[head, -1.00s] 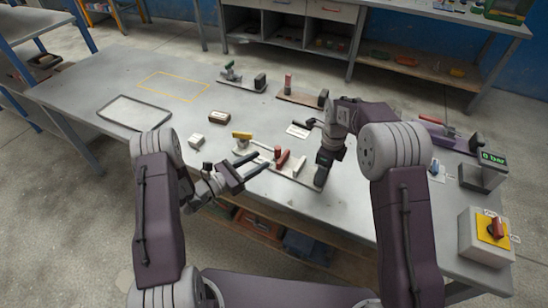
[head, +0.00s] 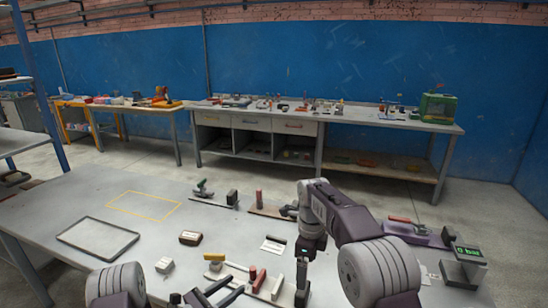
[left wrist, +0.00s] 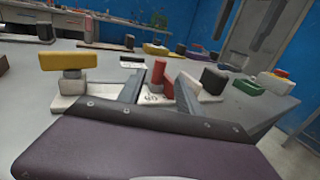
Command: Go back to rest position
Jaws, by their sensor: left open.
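My left gripper (head: 217,291) is low in the head view, its two dark fingers spread apart. In the left wrist view its fingers (left wrist: 160,90) are open with nothing held. Beyond them stands a fixture with a red handle (left wrist: 158,72), and a yellow-handled piece (left wrist: 68,61) is to the left. In the head view the yellow handle (head: 214,257) and red handle (head: 258,279) are near the left gripper. My right gripper (head: 303,272) points down beside the white block (head: 277,287); its fingers are too unclear to judge.
The grey table holds an empty tray (head: 70,238), a yellow outline (head: 145,205), a brown block (head: 190,238) and a small white block (head: 164,265). A workbench (head: 300,118) stands behind.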

